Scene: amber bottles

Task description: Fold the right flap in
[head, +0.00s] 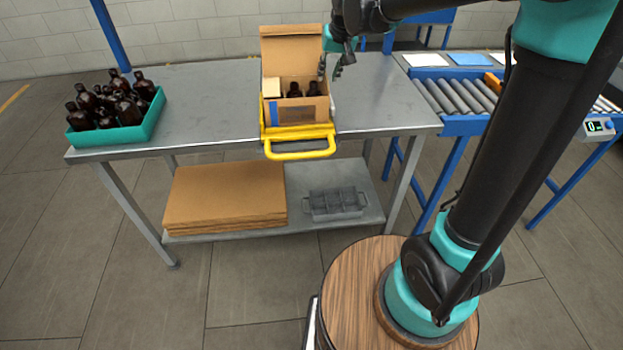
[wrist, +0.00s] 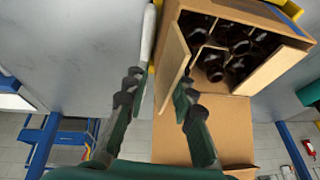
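An open cardboard box (head: 292,108) with amber bottles (head: 313,88) inside stands on the table. Its right flap (wrist: 172,58) stands up, seen nearly edge-on in the wrist view. My gripper (head: 342,62) is above the box's right side in the head view. In the wrist view my gripper (wrist: 155,92) has its two fingers apart. The flap's near end shows between the fingertips, and the right fingertip overlaps it; I cannot tell whether they touch. The tall back flap (head: 290,52) stands upright.
A yellow frame with a handle (head: 300,148) surrounds the box's base. A pale bar (wrist: 148,35) runs beside the box near the left finger. A teal crate (head: 120,133) of bottles stands at the left. A roller conveyor (head: 455,95) is at the right. The table between crate and box is clear.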

